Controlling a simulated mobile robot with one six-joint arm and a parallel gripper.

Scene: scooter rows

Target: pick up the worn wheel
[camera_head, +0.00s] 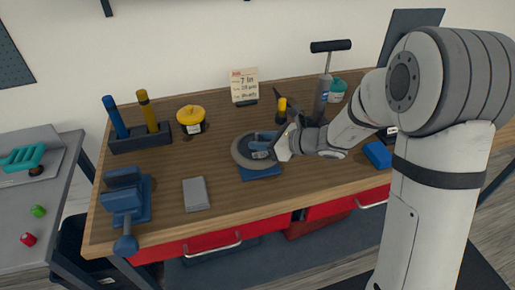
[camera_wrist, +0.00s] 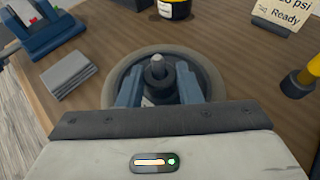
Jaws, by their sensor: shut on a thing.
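A grey wheel (camera_head: 242,151) with a dark ring sits over a blue pad (camera_head: 262,173) near the middle of the workbench. It also shows in the wrist view (camera_wrist: 143,62), with a metal axle stub standing up at its hub. My gripper (camera_head: 268,145) reaches in from the right, and its blue fingers (camera_wrist: 158,90) are shut on the hub part of the wheel. The near side of the wheel is hidden behind my gripper in the wrist view. I cannot tell whether the wheel touches the pad.
A blue vise (camera_head: 124,200) and a grey folded cloth (camera_head: 196,194) lie to the left. A yellow-lidded pot (camera_head: 191,118), a note card (camera_head: 244,86) and a pump (camera_head: 323,95) stand behind. A small blue block (camera_head: 377,155) lies to the right. Bare wood shows between them.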

